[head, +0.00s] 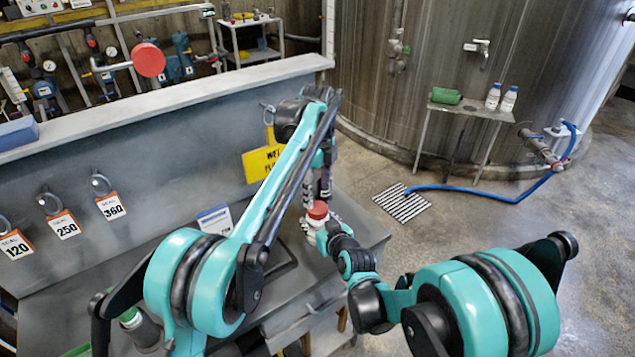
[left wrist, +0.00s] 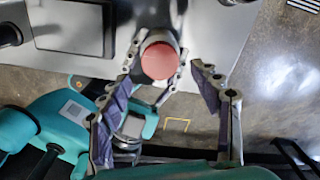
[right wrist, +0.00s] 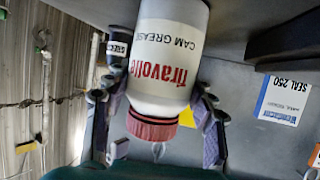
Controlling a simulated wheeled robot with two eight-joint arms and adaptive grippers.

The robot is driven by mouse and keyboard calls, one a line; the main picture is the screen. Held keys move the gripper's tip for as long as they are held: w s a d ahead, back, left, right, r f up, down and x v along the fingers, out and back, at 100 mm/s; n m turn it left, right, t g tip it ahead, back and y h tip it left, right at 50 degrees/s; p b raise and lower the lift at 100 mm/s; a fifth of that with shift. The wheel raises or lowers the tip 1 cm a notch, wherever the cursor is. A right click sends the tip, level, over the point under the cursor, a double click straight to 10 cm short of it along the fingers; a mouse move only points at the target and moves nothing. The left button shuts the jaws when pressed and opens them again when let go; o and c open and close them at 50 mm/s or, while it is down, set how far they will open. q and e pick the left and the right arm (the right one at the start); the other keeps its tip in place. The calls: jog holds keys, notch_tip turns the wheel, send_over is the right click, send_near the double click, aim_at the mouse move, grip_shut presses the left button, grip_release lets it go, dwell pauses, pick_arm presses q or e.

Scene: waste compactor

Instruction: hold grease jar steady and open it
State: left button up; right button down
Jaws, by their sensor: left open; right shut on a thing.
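The grease jar is a white bottle (right wrist: 168,50) with "CAM GREASE" lettering and a red lid (right wrist: 152,127). It looks upside down in the right wrist view. My right gripper (right wrist: 155,95) is shut on the jar's body, one finger on each side. In the head view the red lid (head: 318,210) tops the jar, close to the grey bench. My left gripper (head: 322,190) is open just above it. In the left wrist view the lid (left wrist: 160,61) appears between the spread fingers of my left gripper (left wrist: 162,74), nearer the left finger; contact is not visible.
A grey bench (head: 330,262) lies under the jar, with a dark flat tray (left wrist: 72,27) on it. A wall panel behind carries seal tags (head: 111,206) and a yellow sign (head: 262,160). A green-capped bottle (head: 138,328) stands at the lower left.

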aim_at(318, 207)
pick_arm(q)
notch_tip(318, 207, down, 5)
jog(key=shift+r, duration=0.1)
dwell(0.3)
